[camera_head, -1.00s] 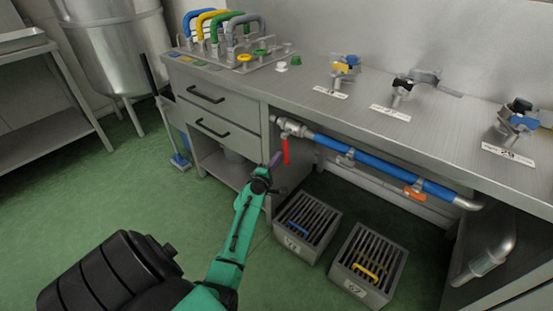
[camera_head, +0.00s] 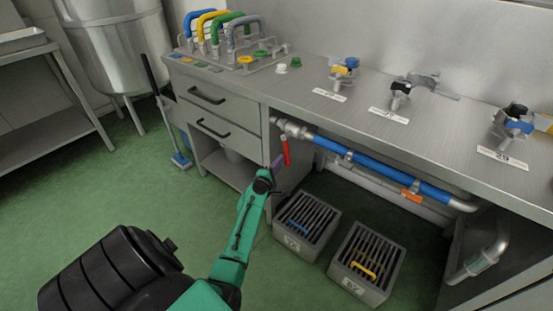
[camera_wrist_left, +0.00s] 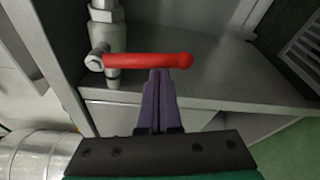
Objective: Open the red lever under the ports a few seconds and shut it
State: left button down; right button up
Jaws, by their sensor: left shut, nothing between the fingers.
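The red lever (camera_head: 286,153) hangs down from a metal valve (camera_head: 292,129) at the left end of the blue pipe, under the worktop, at right angles to the pipe. In the left wrist view the lever (camera_wrist_left: 148,61) lies across the picture, its round tip to the right, its pivot on the valve (camera_wrist_left: 104,50). My left gripper (camera_head: 277,162) is just left of the lever's lower part. Its purple fingers (camera_wrist_left: 158,74) are shut and empty, with the tips right at the lever's edge; I cannot tell whether they touch. My right gripper is not in view.
The blue pipe (camera_head: 382,172) runs right under the worktop (camera_head: 300,88) and carries an orange lever (camera_head: 411,196). Two grated boxes (camera_head: 306,222) (camera_head: 366,262) stand on the floor below. A drawer cabinet (camera_head: 212,98) is at left. Green floor (camera_head: 95,205) is free at left.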

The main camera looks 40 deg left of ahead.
pick_arm(q)
jog(key=d+r+n+g+h+p, duration=0.1)
jog(key=d+r+n+h+p, duration=0.2)
jog(key=p, duration=1.2)
jog(key=d+r+n, duration=0.2)
jog(key=d+n, duration=0.2)
jog(key=n, duration=0.2)
jog(key=shift+w+r+n, duration=0.2)
jog(key=shift+r+n, duration=0.1)
jog(key=shift+r, duration=0.1)
